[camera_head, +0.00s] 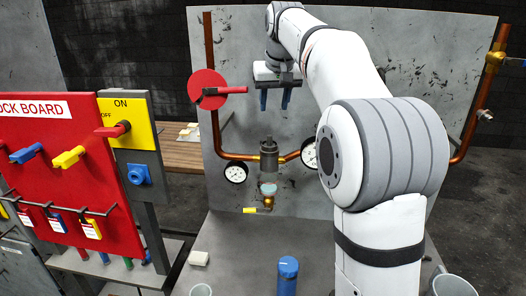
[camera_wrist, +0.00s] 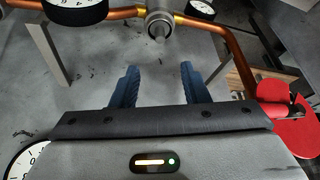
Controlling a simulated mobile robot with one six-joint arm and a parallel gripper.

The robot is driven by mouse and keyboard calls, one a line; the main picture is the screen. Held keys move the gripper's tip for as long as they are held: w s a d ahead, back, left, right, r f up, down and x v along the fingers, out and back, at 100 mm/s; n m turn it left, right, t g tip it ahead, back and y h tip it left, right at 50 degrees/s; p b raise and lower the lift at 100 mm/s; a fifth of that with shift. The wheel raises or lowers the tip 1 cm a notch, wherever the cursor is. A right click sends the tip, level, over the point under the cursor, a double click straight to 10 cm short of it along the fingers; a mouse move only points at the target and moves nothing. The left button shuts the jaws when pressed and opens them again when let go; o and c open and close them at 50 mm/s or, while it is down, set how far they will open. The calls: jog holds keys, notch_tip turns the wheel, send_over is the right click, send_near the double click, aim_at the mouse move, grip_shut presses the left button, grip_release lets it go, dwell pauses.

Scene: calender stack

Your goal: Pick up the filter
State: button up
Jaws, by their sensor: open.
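A blue cylinder (camera_head: 287,278), which may be the filter, stands upright on the grey table at the bottom middle of the head view, partly cut off. A dark grey cylindrical housing (camera_head: 269,158) sits on the copper pipe between two gauges; it may be the filter's housing. My gripper (camera_head: 274,99) is open and empty, blue fingers down, in front of the back panel, above the housing and well apart from the blue cylinder. In the wrist view the gripper (camera_wrist: 160,78) has clear space between its fingers. The blue cylinder is not visible there.
A red valve wheel (camera_head: 208,90) is left of my gripper. The copper pipe (camera_head: 219,140) carries white gauges (camera_head: 236,172). A red lock board (camera_head: 65,165) stands at left. A white block (camera_head: 199,258) and cups (camera_head: 201,290) are on the table (camera_head: 235,240).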

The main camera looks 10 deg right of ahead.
send_over(270, 136)
jog(key=s, duration=0.2)
notch_tip(270, 136, down, 6)
jog(key=shift+p+x, duration=0.85)
jog(key=shift+x, duration=1.85)
jog(key=shift+w, duration=0.1)
grip_shut()
jog(key=shift+r, duration=0.1)
